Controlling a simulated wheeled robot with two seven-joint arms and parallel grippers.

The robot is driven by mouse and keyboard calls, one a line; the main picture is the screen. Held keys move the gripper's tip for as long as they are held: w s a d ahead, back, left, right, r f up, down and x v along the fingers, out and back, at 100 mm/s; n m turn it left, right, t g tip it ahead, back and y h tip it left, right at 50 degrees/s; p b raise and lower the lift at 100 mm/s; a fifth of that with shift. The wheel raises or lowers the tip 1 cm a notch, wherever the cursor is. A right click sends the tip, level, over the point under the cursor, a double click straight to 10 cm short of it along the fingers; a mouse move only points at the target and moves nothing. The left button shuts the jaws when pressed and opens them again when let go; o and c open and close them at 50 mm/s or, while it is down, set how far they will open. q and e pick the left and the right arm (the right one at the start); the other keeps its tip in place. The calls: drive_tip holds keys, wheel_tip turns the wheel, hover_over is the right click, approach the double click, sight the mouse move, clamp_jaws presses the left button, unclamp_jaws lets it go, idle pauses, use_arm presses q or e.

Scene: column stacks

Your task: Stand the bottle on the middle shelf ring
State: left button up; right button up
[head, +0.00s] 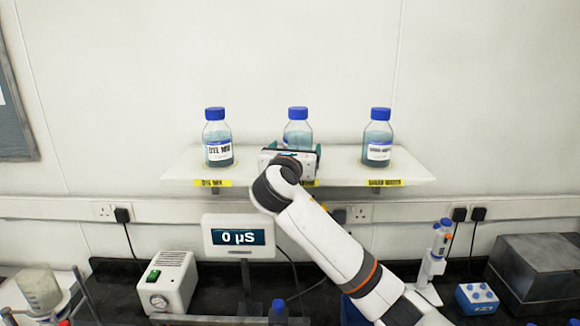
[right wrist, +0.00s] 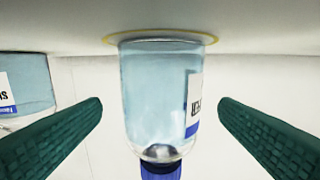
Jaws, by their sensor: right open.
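The middle bottle (head: 298,130), clear with pale blue liquid and a blue cap, stands upright on the white shelf (head: 335,172) between two similar bottles. My right gripper (head: 294,149) is at it from the front and hides its lower part in the head view. In the right wrist view, which is upside down, the bottle (right wrist: 150,90) has its base inside a yellow ring (right wrist: 210,37) on the shelf. The right fingers (right wrist: 160,108) are open on both sides of it, with a gap each side. My left gripper is not in view.
A left bottle (head: 218,140) and a right bottle (head: 377,140) stand on the shelf. Below are a display reading 0 µS (head: 239,237), a white box with a green switch (head: 168,282), a pipette stand (head: 432,262) and a dark grey box (head: 535,270). Open shelf lies between the bottles.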

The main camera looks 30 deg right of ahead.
drive_tip(key=b+v, duration=0.2)
drive_tip(key=v, duration=0.5)
drive_tip(key=shift+s+a, duration=0.25)
drive_tip(key=shift+s, duration=0.05)
